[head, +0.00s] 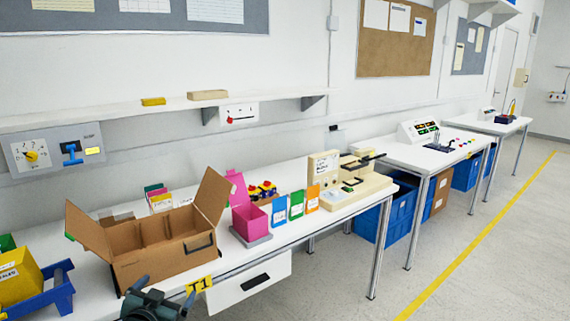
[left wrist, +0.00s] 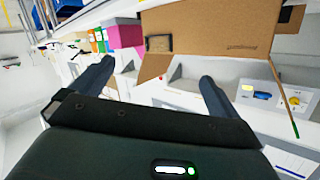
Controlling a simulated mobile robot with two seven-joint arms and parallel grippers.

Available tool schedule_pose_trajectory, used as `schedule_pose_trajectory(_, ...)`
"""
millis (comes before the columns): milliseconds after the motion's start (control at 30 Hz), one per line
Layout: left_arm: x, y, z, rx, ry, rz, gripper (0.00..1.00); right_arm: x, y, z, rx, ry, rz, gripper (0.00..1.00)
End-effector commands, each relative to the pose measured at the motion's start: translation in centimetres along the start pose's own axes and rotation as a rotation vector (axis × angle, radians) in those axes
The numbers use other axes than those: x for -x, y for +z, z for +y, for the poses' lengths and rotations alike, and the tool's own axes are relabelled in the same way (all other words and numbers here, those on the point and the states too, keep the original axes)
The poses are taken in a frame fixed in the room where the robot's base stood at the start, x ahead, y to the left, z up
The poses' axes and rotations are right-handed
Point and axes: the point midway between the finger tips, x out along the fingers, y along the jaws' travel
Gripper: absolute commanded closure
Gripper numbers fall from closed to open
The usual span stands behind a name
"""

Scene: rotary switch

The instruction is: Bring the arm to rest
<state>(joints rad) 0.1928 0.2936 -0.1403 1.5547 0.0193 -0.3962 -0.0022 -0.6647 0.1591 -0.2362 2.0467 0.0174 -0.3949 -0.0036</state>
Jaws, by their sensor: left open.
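The rotary switch (head: 31,155) is a white square plate with a yellow knob, on a grey wall panel at the left of the head view. It also shows small at the right of the left wrist view (left wrist: 294,101). My left gripper (head: 163,292) is at the bottom of the head view, in front of the bench edge and well apart from the switch. Its two fingers (left wrist: 152,92) are spread in the left wrist view with nothing between them. My right gripper is in neither view.
An open cardboard box (head: 160,262) stands on the bench (head: 282,238) just beyond my left gripper. A blue lever (head: 72,153) sits beside the switch. A pink bin (head: 250,222) stands right of the box. A shelf (head: 120,115) runs above. The floor at right is clear.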

Motion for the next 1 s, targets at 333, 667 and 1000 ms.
schedule_pose_trajectory(333,16.7,12.5,14.9,0.125,0.235,-0.208,0.0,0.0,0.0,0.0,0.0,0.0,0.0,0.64)
schedule_pose_trajectory(667,26.2,14.5,19.4,0.223,0.311,-0.311,0.0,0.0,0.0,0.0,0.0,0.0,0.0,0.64)
schedule_pose_trajectory(1000,26.4,14.6,19.5,0.225,0.313,-0.315,0.1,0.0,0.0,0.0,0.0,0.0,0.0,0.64)
